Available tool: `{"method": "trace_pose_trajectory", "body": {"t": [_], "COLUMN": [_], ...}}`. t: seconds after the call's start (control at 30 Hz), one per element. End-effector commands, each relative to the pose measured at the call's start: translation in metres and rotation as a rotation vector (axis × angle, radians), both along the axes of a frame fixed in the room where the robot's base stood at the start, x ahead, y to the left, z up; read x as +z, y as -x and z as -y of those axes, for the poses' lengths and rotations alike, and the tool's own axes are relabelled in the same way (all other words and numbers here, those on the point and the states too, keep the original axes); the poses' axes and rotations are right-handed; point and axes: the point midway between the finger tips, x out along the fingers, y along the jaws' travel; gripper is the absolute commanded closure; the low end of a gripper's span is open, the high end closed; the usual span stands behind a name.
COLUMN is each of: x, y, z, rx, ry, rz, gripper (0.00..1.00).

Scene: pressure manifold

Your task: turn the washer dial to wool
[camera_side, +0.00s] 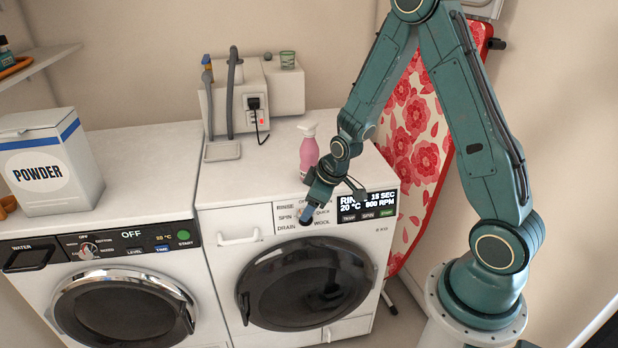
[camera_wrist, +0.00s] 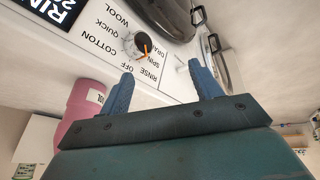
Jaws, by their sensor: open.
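The washer dial (camera_wrist: 141,44) is a round knob with an orange pointer on the right washer's white panel. In the wrist view its pointer is turned toward the SPIN label (camera_wrist: 152,63); the WOOL label (camera_wrist: 116,13) is at the upper left of the dial. The wool label also shows in the side view (camera_side: 322,222). My gripper (camera_wrist: 161,69) is open, with its two blue fingers apart and empty. The dial appears beyond and between the fingertips, not gripped. In the side view my gripper (camera_side: 309,212) is close in front of the dial and hides much of it.
The washer's display (camera_side: 368,199) reads RINSE. A pink spray bottle (camera_side: 309,153) stands on top, close behind my wrist. A second washer (camera_side: 120,265) and a powder box (camera_side: 48,160) are at the left. A floral ironing board (camera_side: 412,140) leans at the right.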

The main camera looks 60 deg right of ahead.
Motion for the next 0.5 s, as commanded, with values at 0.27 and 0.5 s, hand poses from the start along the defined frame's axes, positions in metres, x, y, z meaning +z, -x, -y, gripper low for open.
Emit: {"method": "trace_pose_trajectory", "body": {"t": [0.27, 0.5], "x": [0.011, 0.022], "y": [0.001, 0.002], "z": [-0.001, -0.001], "rx": [-0.321, -0.614], "ry": [-0.067, -0.122], "rz": [-0.027, -0.023], "gripper": [0.36, 0.36]}}
